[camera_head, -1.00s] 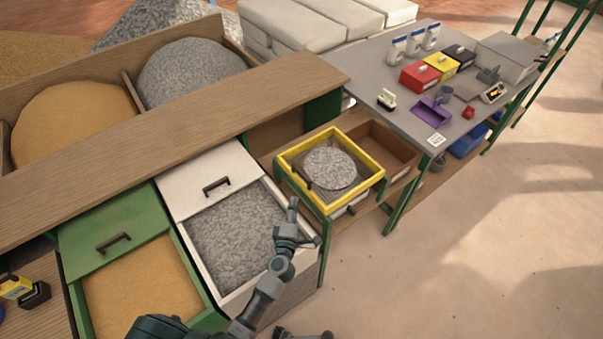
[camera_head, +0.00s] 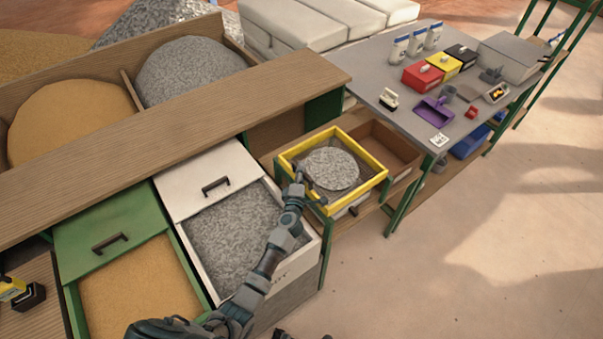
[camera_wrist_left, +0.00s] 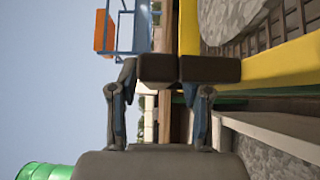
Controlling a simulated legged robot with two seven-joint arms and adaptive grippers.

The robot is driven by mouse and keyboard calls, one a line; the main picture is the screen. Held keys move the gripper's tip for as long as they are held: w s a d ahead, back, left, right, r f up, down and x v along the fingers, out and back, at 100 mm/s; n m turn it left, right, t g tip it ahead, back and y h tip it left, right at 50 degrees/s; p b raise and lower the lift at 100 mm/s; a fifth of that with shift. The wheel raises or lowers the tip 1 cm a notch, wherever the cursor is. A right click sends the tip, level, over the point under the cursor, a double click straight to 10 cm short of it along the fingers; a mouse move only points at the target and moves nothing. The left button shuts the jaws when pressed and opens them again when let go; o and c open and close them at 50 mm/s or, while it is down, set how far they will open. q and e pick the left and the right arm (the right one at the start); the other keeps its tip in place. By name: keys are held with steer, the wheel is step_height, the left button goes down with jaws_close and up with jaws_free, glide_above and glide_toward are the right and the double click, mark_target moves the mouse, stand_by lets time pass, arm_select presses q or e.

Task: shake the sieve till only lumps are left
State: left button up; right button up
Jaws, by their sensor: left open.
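The sieve (camera_head: 361,193) is a square yellow frame with a dark mesh, set on a green-legged wooden stand. A round heap of grey material (camera_head: 331,169) lies on its mesh; I cannot tell lumps from fines. My left gripper (camera_head: 299,184) is at the sieve's near left side, by a dark handle. My right gripper is not recognisable.
A white bin of grey gravel (camera_head: 222,232) and a green bin of yellow sand (camera_head: 140,290) stand left of the sieve. An open wooden box (camera_head: 398,147) is right behind it. A grey table (camera_head: 470,75) holds boxes, a purple scoop (camera_head: 434,111) and bottles. Floor at right is clear.

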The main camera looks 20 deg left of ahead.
arm_select(q)
steer(key=c, duration=0.5)
steer(key=shift+d, duration=0.2)
jaws_close()
steer(key=shift+d, duration=0.15)
steer(key=shift+r, duration=0.1)
steer(key=w+d+r+p, duration=0.3)
steer(key=r+p, duration=0.6)
steer(key=shift+w+r+p, duration=0.3)
steer(key=shift+w, duration=0.1)
